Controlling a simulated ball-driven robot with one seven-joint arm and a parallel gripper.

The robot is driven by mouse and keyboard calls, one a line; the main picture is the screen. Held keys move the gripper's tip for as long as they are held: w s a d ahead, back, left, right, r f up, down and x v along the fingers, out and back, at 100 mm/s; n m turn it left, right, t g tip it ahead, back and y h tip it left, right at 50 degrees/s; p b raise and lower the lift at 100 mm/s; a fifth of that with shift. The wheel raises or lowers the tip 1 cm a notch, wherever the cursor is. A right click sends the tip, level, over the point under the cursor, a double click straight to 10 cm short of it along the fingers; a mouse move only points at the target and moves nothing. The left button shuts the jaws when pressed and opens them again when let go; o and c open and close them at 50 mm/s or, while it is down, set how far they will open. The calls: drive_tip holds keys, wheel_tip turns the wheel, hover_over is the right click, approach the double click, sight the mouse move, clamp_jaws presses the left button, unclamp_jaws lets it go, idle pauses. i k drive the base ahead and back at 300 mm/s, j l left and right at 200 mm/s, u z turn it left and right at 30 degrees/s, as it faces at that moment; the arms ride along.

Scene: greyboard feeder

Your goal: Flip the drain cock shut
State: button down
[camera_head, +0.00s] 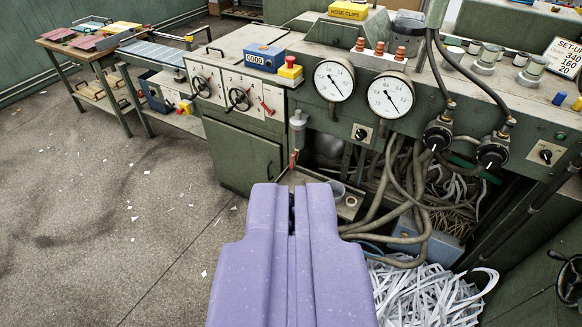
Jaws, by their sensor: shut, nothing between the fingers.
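The drain cock (293,160) shows as a small red lever below a grey filter bowl (298,128) on the front of the green machine. The lever hangs steeply, tilted slightly. It is small, and its exact setting is hard to tell. My gripper (291,190) is purple and points forward from the bottom of the view. Its two fingers are together with nothing between them. In the picture its tips sit just below the lever; I cannot tell how far apart they are in depth, and no contact is clear.
A small grey cup (336,188) stands on a ledge right of the tips. Hoses (405,195) hang to the right, above shredded paper strips (430,295). Two gauges (334,80) are above. The floor (130,220) at left is open, with paper scraps.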

sight(293, 155)
drive_tip(key=i+j+z, duration=0.1)
drive_tip(key=i, duration=0.45)
drive_tip(key=i+j, duration=0.3)
drive_tip(key=i, duration=0.2)
drive_tip(key=i+j+z, duration=0.15)
drive_tip(key=i, duration=0.35)
drive_tip(key=i+j, duration=0.3)
drive_tip(key=i, duration=0.25)
drive_tip(key=i+j+z, duration=0.15)
drive_tip(key=i+j, duration=0.15)
drive_tip(key=i, duration=0.2)
